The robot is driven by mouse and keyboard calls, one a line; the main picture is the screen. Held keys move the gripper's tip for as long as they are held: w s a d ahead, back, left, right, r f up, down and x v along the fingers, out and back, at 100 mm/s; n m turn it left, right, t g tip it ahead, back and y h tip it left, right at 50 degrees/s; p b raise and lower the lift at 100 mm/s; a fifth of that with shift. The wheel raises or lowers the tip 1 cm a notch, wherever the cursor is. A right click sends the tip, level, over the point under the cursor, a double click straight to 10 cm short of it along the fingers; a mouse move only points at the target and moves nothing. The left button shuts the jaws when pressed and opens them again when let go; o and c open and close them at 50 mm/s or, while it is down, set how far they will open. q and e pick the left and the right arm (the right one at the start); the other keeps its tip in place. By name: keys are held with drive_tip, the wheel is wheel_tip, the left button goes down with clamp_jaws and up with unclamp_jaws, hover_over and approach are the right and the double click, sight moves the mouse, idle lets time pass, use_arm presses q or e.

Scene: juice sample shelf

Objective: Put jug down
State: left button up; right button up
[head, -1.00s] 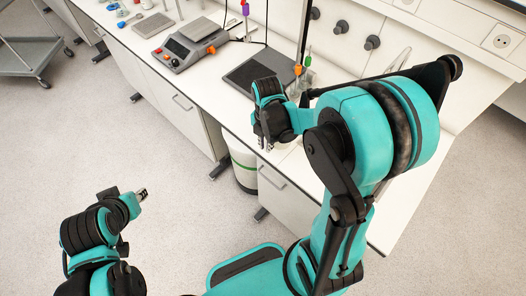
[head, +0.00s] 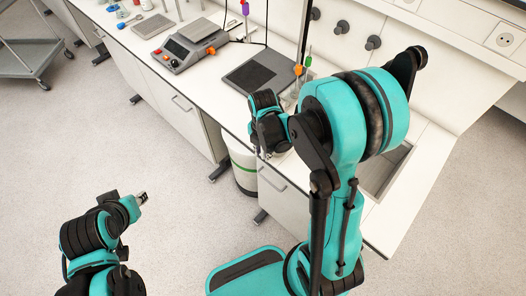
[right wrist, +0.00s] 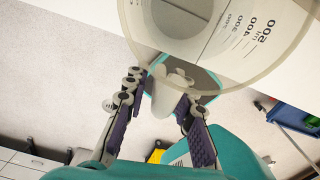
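The jug (right wrist: 225,45) is clear, with dark volume marks, and fills the top of the right wrist view. Whether the jug's base touches anything is hidden. My left gripper (head: 141,198) is over the floor, away from the counter, and its fingers are too small to read.
A dark flat plate (head: 250,77) lies on the counter beyond my right gripper. A hotplate device (head: 190,48) stands farther left. A sink (head: 385,172) is set in the counter at right, partly behind my arm. A bin (head: 244,170) stands under the counter.

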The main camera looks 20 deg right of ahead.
drive_tip(key=shift+r, duration=0.15)
drive_tip(key=shift+r+p, duration=0.3)
drive_tip(key=shift+r, duration=0.05)
wheel_tip(320, 180, up, 11)
drive_tip(key=p, duration=0.2)
drive_tip(key=shift+s+r+p, duration=0.1)
drive_tip(key=shift+r+p, duration=0.1)
drive_tip(key=shift+p, duration=0.2)
drive_tip(key=shift+s+a+r+m, duration=0.15)
drive_tip(key=shift+r+m, duration=0.15)
drive_tip(key=shift+m, duration=0.1)
drive_tip(key=s+a+r+m+t, duration=0.1)
drive_tip(key=s+r+m+t, duration=0.2)
drive_tip(key=m, duration=0.8)
drive_tip(key=s+a+r+m+t, duration=0.2)
drive_tip(key=s+r+m+t, duration=0.1)
drive_tip(key=m, duration=0.9)
drive_tip(key=shift+s+a+r+t, duration=0.15)
drive_tip(key=shift+s+r+t, duration=0.1)
drive_tip(key=shift+s+t, duration=0.5)
drive_tip(key=shift+s+f, duration=0.1)
